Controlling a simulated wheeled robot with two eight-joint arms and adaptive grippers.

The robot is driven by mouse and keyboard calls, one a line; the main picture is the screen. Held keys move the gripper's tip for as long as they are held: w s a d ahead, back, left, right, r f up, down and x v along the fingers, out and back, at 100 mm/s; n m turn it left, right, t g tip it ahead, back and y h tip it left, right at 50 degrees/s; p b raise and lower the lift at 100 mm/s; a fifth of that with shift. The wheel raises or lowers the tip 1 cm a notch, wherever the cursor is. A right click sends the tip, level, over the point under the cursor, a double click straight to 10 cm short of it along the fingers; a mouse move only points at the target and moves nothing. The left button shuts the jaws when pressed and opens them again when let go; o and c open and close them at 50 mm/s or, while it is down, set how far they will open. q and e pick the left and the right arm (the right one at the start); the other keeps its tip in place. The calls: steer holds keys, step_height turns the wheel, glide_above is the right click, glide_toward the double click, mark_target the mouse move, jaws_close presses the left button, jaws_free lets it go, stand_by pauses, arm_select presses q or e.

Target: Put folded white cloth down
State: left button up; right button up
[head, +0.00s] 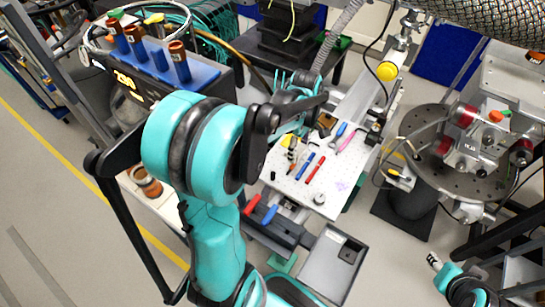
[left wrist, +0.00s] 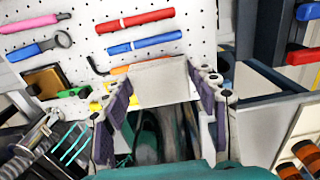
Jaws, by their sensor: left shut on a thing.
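My left gripper (left wrist: 160,88) is shut on the folded white cloth (left wrist: 160,76), a pale flat piece spanning between its two fingers in the left wrist view. I cannot make out the cloth there. The cloth overlaps the board's near edge in the wrist view; I cannot tell whether it touches. A teal and dark part of my right arm shows at the lower right of the head view; its finger state is unclear.
A grey tray (head: 330,262) is in front. A round metal stage (head: 425,150) stands right. The board's lower right is mostly clear.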

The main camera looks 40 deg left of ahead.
arm_select(q)
steer(key=b, duration=0.2)
glide_above(278, 161)
step_height(278, 161, down, 4)
steer(key=shift+w+f, duration=0.1)
steer(key=shift+f, duration=0.05)
steer(key=shift+f+b, duration=1)
steer(key=shift+f, duration=1)
steer(key=shift+f, duration=0.1)
steer(key=o, duration=1.3)
